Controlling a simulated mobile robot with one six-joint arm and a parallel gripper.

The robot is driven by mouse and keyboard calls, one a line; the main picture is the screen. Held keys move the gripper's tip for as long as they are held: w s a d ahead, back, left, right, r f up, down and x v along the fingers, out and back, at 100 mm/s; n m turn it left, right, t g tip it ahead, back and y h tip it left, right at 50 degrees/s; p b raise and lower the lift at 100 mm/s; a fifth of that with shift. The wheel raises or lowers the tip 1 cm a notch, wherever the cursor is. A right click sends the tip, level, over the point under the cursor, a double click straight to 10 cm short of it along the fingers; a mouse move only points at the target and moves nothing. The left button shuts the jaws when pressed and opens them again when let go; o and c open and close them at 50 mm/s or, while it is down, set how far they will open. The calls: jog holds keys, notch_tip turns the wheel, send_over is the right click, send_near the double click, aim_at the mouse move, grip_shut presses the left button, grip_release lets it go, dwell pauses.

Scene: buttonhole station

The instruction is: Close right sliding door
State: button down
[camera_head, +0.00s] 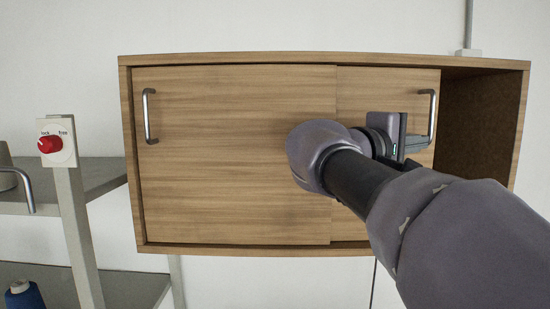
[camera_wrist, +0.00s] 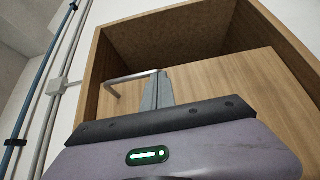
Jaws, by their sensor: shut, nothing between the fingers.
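The wooden cabinet (camera_head: 225,250) hangs on the wall with two sliding doors. The right sliding door (camera_head: 370,92) is partly behind the left door (camera_head: 230,150), leaving the cabinet's right end open. Its metal bar handle (camera_head: 432,112) is near its right edge; it also shows in the wrist view (camera_wrist: 128,79). My gripper (camera_head: 420,143) is at the lower part of this handle, its fingers shut and empty. In the wrist view the fingertips (camera_wrist: 157,88) overlap one end of the handle; whether they touch it I cannot tell. My wrist hides the lower part of the door.
The dark open compartment (camera_head: 477,125) is right of the door, bounded by the cabinet's right side wall (camera_head: 519,130). The left door has its own handle (camera_head: 150,116). A red lock knob (camera_head: 50,144) is on a post at left, by grey shelves (camera_head: 95,175).

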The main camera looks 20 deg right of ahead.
jog(key=s+d+b, duration=0.2)
jog(key=s+d, duration=0.2)
jog(key=d, duration=1.1)
jog(key=shift+s+d, duration=0.2)
jog(key=shift+d, duration=0.1)
